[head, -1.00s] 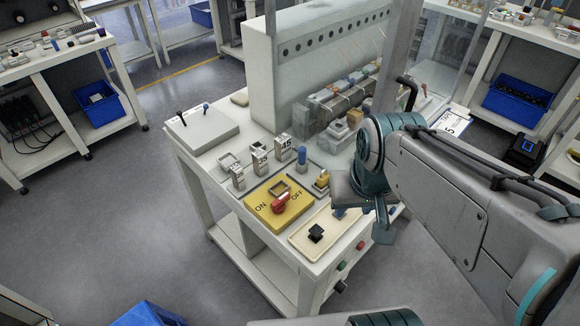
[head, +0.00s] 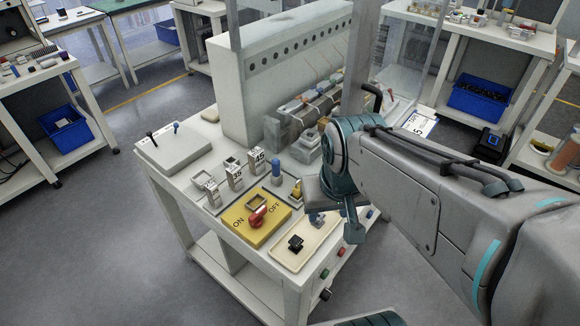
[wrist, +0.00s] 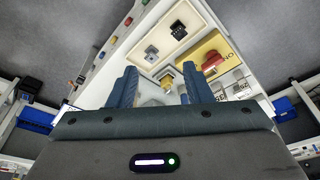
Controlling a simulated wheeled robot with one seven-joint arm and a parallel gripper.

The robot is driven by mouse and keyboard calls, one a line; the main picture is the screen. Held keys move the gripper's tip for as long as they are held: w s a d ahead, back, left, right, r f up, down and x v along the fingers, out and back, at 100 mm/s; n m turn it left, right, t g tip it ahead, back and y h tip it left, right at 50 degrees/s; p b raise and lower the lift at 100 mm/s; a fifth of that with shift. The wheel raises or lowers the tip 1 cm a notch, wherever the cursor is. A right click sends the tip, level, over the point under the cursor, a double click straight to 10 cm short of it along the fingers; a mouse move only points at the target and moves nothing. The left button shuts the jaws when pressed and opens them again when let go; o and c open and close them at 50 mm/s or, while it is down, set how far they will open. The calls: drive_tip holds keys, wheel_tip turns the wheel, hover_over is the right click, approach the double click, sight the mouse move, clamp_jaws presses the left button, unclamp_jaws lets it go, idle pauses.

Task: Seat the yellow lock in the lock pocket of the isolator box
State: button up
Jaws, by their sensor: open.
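The yellow lock (head: 297,190) stands on the table beside the isolator box, close to my gripper's left side in the head view. My gripper (wrist: 161,86) is open and empty. In the head view my gripper (head: 337,216) hangs over the right part of the table, partly hidden by its own wrist. The yellow isolator box (head: 238,233) has a red handle (head: 258,217) between ON and OFF. A raised square frame (head: 256,200), apparently the lock pocket, looks empty.
A cream tray (head: 285,257) holds a black part (head: 296,243) and a grey part (head: 317,219). A blue cylinder (head: 277,173) and several labelled blocks (head: 234,176) stand behind the box. A tall grey cabinet (head: 240,100) closes off the table's back.

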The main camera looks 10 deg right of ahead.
drive_tip(key=w+m+g+p, duration=0.1)
drive_tip(key=w+m+p, duration=0.25)
drive_tip(key=w, duration=0.75)
drive_tip(key=m+g+h+p, duration=0.1)
drive_tip(key=m+p, duration=0.1)
drive_tip(key=m, duration=0.4)
approach(298, 181)
wheel_tip(298, 181, down, 6)
drive_tip(key=shift+w+d+r+p, duration=0.1)
drive_tip(key=shift+w+d+p, duration=0.1)
drive_tip(key=shift+p, duration=0.5)
drive_tip(key=shift+w+d+f+p, duration=0.15)
drive_tip(key=shift+f+p, duration=0.35)
drive_tip(key=shift+f, duration=0.85)
drive_tip(key=shift+w+d+f+p, duration=0.15)
drive_tip(key=shift+f+p, duration=0.35)
drive_tip(key=shift+f, duration=0.85)
clamp_jaws()
